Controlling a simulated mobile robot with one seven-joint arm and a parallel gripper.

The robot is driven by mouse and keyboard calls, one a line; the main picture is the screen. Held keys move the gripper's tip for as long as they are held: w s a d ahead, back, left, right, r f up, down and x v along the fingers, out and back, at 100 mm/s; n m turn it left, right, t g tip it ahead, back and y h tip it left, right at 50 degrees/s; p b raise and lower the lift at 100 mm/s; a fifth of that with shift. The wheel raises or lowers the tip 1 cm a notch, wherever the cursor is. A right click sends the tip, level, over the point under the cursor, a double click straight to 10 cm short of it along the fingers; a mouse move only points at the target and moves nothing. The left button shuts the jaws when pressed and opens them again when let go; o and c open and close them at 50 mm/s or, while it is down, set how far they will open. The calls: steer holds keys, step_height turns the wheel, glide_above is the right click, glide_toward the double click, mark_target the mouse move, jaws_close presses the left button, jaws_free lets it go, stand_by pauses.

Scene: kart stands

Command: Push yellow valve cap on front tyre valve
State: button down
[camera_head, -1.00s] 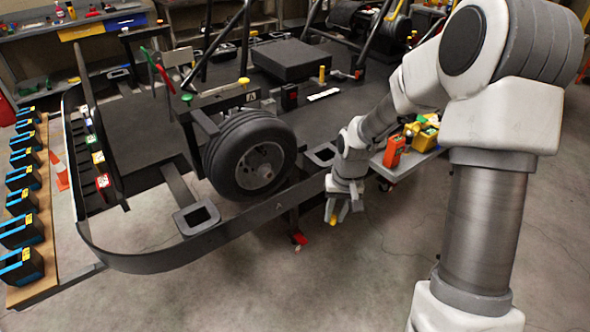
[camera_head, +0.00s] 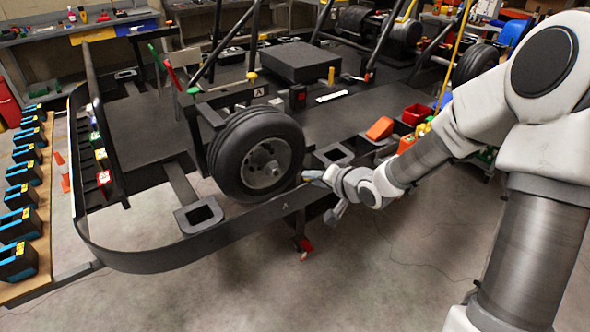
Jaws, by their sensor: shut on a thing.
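The front tyre (camera_head: 232,152) is black, with a grey rim and hub (camera_head: 265,165), and is mounted at the side of the kart frame. Its valve is too small to make out. My gripper (camera_head: 306,176) points left at the lower right side of the tyre, very close to it in the picture. I cannot tell whether it touches. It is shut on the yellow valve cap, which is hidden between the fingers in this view.
A black curved bumper rail (camera_head: 150,262) runs below the wheel. Black and blue boxes (camera_head: 22,195) line a board at left. The floor in front is clear.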

steer(key=s+a+r+t+y+b, duration=0.1)
steer(key=a+r+t+y+b, duration=0.1)
steer(key=a+r+t, duration=0.1)
step_height(320, 180, up, 2)
steer(key=shift+a+r, duration=0.1)
steer(key=shift+a, duration=0.75)
steer(key=shift+p, duration=0.35)
steer(key=shift+w+a+f+m, duration=0.2)
steer(key=shift+w+a+m, duration=0.25)
steer(key=shift+w, duration=0.3)
steer(key=shift+w+a+f+m, duration=0.3)
steer(key=shift+w+a, duration=0.3)
steer(key=shift+w, duration=0.15)
steer(key=shift+w+a+f+m, duration=0.15)
steer(key=shift+w+a+m, duration=0.3)
steer(key=shift+w, duration=0.3)
steer(key=shift+w+d+r+m+p, duration=0.1)
steer(key=shift+m+p, duration=2)
steer(key=shift+m, duration=0.3)
steer(key=shift+b+x, duration=0.55)
steer(key=shift+x, duration=0.9)
